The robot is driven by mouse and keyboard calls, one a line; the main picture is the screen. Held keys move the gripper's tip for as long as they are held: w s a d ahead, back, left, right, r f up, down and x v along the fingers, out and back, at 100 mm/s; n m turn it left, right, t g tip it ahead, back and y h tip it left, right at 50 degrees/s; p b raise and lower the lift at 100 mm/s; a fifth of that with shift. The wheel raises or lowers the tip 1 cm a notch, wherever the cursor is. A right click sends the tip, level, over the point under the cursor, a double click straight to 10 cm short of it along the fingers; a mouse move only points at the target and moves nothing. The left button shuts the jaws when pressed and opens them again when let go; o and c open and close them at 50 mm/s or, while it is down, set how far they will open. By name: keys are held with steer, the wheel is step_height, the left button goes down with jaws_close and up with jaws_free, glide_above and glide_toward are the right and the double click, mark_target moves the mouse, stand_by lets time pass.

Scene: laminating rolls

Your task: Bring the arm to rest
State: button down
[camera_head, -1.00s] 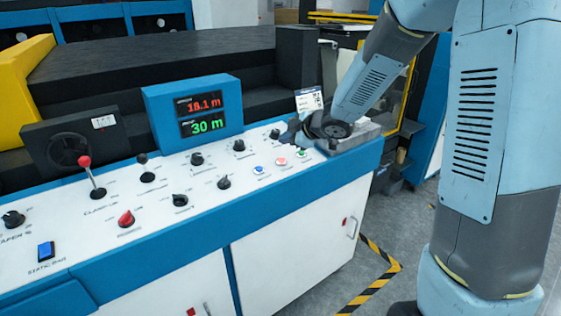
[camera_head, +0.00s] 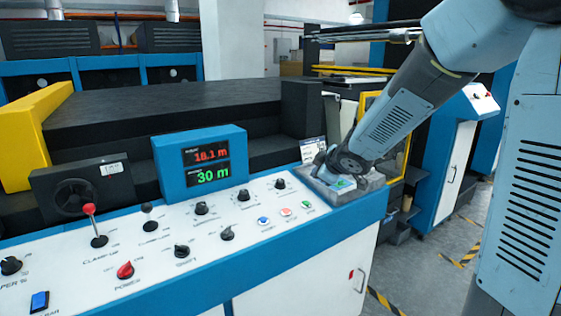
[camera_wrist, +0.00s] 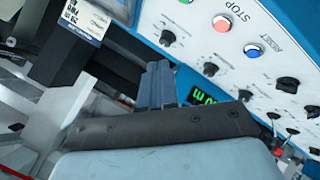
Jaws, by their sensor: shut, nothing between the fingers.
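My gripper (camera_wrist: 158,82) shows in the wrist view as a narrow slate-grey pair of fingers, shut together with nothing between them. The fingers point toward the control console (camera_wrist: 262,84). In the head view my arm comes down from the upper right, and its wrist end is over the right end of the console (camera_head: 215,252), above a grey block-like tray (camera_head: 372,190). The fingertips cannot be made out there, and I cannot tell whether the hand touches anything.
The console carries a red button (camera_head: 286,212), a blue button (camera_head: 263,221), several black knobs, a red-topped lever (camera_head: 89,210) and a display box (camera_head: 200,165). A white label card (camera_head: 312,150) stands close to my wrist. Floor shows to the right of the console.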

steer(key=s+d+r+m+h, duration=0.5)
steer(key=s+d+r+m, duration=0.3)
steer(key=s+d, duration=0.4)
steer(key=s+m+g+y, duration=0.1)
steer(key=s+m+g, duration=0.3)
steer(key=s, duration=1.5)
steer(key=shift+s+d+f+m, duration=0.2)
steer(key=shift+s+m, duration=0.2)
steer(key=shift+m, duration=0.7)
